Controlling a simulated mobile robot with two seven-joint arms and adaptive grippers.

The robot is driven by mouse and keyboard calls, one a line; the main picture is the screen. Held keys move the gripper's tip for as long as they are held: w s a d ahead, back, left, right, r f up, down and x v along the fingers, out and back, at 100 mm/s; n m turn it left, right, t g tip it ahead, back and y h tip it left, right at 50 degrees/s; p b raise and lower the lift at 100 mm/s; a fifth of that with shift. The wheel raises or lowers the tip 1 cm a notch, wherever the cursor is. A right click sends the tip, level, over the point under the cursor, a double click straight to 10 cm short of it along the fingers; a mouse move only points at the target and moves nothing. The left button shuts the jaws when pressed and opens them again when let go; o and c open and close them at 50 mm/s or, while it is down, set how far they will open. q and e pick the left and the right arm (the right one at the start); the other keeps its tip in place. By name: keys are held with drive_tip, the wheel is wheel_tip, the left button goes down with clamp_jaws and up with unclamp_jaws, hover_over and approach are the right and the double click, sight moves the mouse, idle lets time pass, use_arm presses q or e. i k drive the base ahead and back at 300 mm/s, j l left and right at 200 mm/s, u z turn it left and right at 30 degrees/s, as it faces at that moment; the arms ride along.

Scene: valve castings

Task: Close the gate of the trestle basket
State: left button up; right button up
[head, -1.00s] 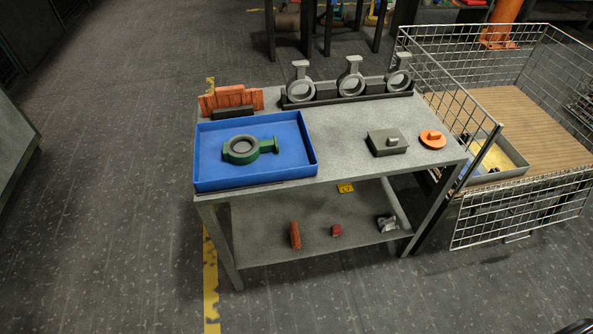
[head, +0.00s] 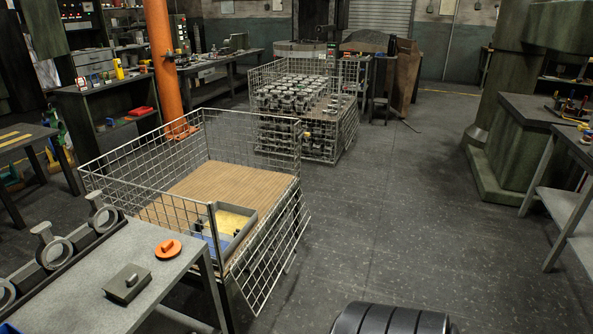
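The trestle basket (head: 205,150) is a wire-mesh crate with a slatted wooden floor, left of centre in the head view. Its gate (head: 270,258) is a mesh panel on the near right side. The gate is open: it hangs down and slants outward below the floor edge. A grey tray (head: 243,233) with yellow and blue parts inside sits on the basket floor near the gate side. Neither of my grippers is in view.
A grey table (head: 165,275) with ring castings (head: 52,250), a grey lidded block (head: 127,283) and an orange disc (head: 168,249) stands near left. A second wire basket (head: 300,100) full of castings stands behind. The floor (head: 400,215) right of the gate is clear.

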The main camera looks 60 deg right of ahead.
sight(285, 272)
drive_tip(key=l+z, duration=0.2)
drive_tip(key=z, duration=0.25)
drive_tip(key=l+z, duration=0.2)
drive_tip(key=z, duration=0.25)
drive_tip(key=l+z, duration=0.2)
drive_tip(key=z, duration=0.2)
